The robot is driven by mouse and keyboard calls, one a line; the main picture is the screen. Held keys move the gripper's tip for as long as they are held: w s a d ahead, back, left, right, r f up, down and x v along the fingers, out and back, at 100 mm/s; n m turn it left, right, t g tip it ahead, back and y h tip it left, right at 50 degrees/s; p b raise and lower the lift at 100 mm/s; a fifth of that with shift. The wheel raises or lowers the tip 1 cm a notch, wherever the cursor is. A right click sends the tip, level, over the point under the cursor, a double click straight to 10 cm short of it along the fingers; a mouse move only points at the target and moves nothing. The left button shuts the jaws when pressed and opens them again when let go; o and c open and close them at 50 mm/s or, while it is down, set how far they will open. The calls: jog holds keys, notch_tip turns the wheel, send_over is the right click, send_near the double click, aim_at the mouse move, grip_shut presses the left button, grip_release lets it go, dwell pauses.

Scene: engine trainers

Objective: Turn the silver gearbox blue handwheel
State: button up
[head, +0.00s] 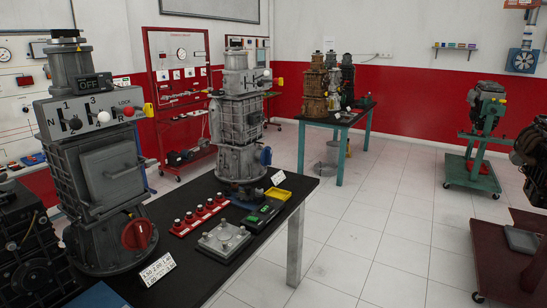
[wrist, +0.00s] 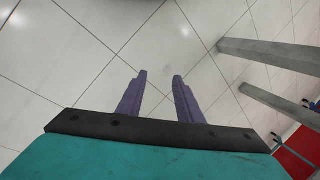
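The silver gearbox (head: 238,128) stands upright on the dark bench in the middle of the head view. Its blue handwheel (head: 265,156) sits low on its right side and is seen partly from the side. In the wrist view my gripper (wrist: 160,74) is open, with its two purple fingers apart and only white floor tiles between and beyond them. My gripper does not show in the head view, and neither the gearbox nor the handwheel shows in the wrist view, so their distance apart cannot be told.
A larger grey gearbox (head: 100,165) with a red handwheel (head: 138,235) stands nearer on the dark bench (head: 187,272). Red knobs (head: 200,215), a metal plate (head: 223,240) and a yellow tray (head: 278,193) lie near the silver gearbox. Open tiled floor (head: 390,220) lies right of the bench.

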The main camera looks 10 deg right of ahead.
jog(key=w+d+r+t+b, duration=0.1)
jog(key=w+d+r+t, duration=0.35)
jog(key=d+r, duration=0.75)
jog(key=w+d+r+t, duration=0.4)
jog(key=w+d+r, duration=0.2)
jog(key=d+r, duration=0.55)
jog(key=s+d+r+t+h, duration=0.2)
jog(key=s+d+r, duration=0.2)
jog(key=d+r, duration=0.7)
jog(key=s+d+r+t+h, duration=0.3)
jog(key=s+d+r, duration=0.1)
jog(key=d+r, duration=0.7)
jog(key=shift+s+d+r+n+b, duration=0.15)
jog(key=shift+s+r+n+b, duration=0.2)
jog(key=shift+r, duration=0.55)
